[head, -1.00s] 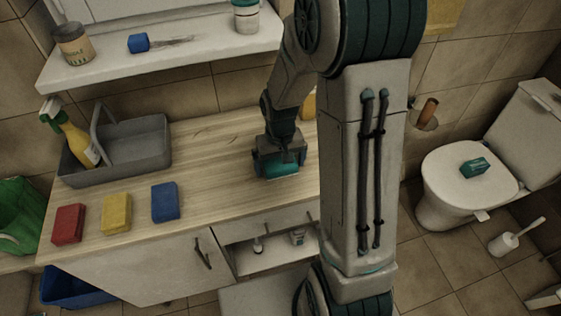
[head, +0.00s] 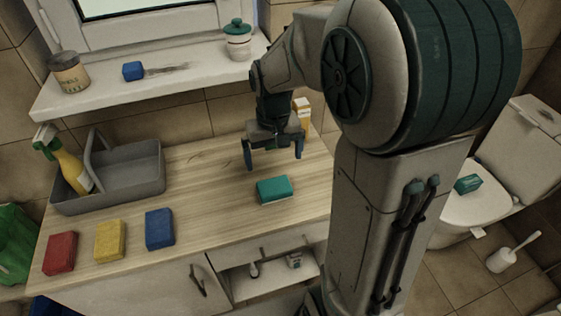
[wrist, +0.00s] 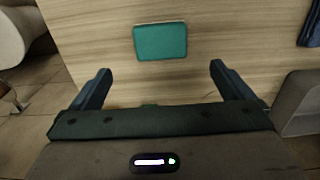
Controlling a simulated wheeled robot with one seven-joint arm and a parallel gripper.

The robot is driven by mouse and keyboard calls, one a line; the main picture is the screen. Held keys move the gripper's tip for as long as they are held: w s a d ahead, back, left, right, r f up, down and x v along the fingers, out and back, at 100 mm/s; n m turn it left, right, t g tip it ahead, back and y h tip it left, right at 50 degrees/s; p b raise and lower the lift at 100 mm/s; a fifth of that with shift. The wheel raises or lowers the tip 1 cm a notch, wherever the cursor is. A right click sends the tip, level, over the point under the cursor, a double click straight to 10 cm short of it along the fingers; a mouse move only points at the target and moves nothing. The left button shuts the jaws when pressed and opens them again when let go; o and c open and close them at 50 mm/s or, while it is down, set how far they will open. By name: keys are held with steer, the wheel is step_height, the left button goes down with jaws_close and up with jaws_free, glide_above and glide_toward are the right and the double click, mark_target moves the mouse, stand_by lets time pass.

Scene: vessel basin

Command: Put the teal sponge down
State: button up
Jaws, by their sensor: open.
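The teal sponge (head: 274,190) lies flat on the wooden counter (head: 215,200), right of the blue sponge. In the wrist view the teal sponge (wrist: 160,41) lies on the wood beyond my fingertips, with clear space around it. My gripper (head: 273,160) is open and empty, raised above the counter behind the sponge and apart from it. Its two spread fingers also show in the wrist view (wrist: 160,72).
Red (head: 60,253), yellow (head: 110,240) and blue (head: 160,228) sponges lie in a row on the left. A grey caddy (head: 135,178) with a spray bottle (head: 68,165) stands behind them. A yellow-white carton (head: 302,113) stands behind my gripper. Another teal block (head: 468,184) lies on the toilet lid.

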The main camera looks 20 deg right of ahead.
steer(key=s+r+t, duration=0.3)
steer(key=s+r, duration=0.2)
steer(key=s, duration=0.9)
steer(key=shift+r, duration=0.15)
steer(key=shift+d, duration=0.1)
